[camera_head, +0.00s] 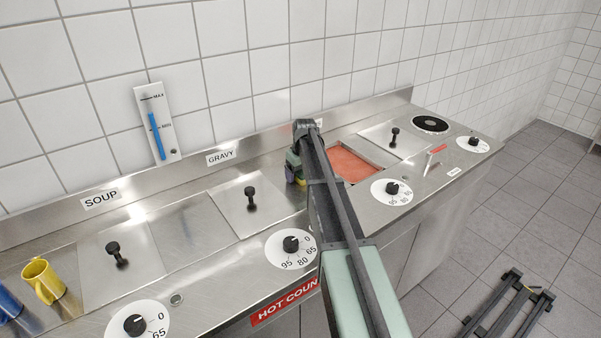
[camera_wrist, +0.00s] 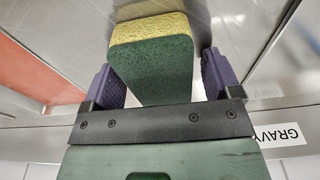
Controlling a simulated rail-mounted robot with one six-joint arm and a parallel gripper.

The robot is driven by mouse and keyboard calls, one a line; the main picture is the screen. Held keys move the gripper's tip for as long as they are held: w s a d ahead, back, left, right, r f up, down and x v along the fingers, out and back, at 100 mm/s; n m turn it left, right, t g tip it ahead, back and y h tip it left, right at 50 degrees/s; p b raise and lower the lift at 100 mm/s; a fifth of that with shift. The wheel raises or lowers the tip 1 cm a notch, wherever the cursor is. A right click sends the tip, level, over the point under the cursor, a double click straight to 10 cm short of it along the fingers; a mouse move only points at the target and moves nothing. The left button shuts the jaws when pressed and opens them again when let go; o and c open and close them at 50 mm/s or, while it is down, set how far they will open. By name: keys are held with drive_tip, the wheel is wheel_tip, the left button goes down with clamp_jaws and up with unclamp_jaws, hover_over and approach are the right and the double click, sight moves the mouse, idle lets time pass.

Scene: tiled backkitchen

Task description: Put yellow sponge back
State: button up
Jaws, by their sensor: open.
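The sponge (camera_wrist: 152,62), with a yellow face and a dark green face, shows in the wrist view between the two purple fingers of my gripper (camera_wrist: 160,75). My gripper is open, and a gap shows between the sponge and the right finger. In the head view my gripper (camera_head: 295,170) is low over the steel counter near the back ledge, between the GRAVY lid and the orange-red compartment. A small yellow patch of the sponge (camera_head: 299,181) shows there, mostly hidden by my arm. I cannot tell whether the sponge touches the counter.
The open orange-red compartment (camera_head: 352,165) lies just right of my gripper. Lids with black knobs stand at the GRAVY well (camera_head: 236,216), the SOUP well (camera_head: 133,280) and farther right (camera_head: 385,146). A yellow mug (camera_head: 42,281) and blue mug (camera_head: 8,304) stand at lower left.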

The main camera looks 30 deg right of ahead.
wheel_tip(320, 180, up, 13)
drive_tip(key=s+p, duration=0.2)
drive_tip(key=p, duration=1.1)
drive_tip(key=s+a+m, duration=0.1)
drive_tip(key=s+a, duration=1)
drive_tip(key=s, duration=0.4)
drive_tip(key=s+a+m+g, duration=0.1)
drive_tip(key=s+a, duration=1)
drive_tip(key=s, duration=0.4)
drive_tip(key=shift+a+f+b, duration=0.15)
drive_tip(key=shift+f+b, duration=0.25)
drive_tip(key=shift+f, duration=0.05)
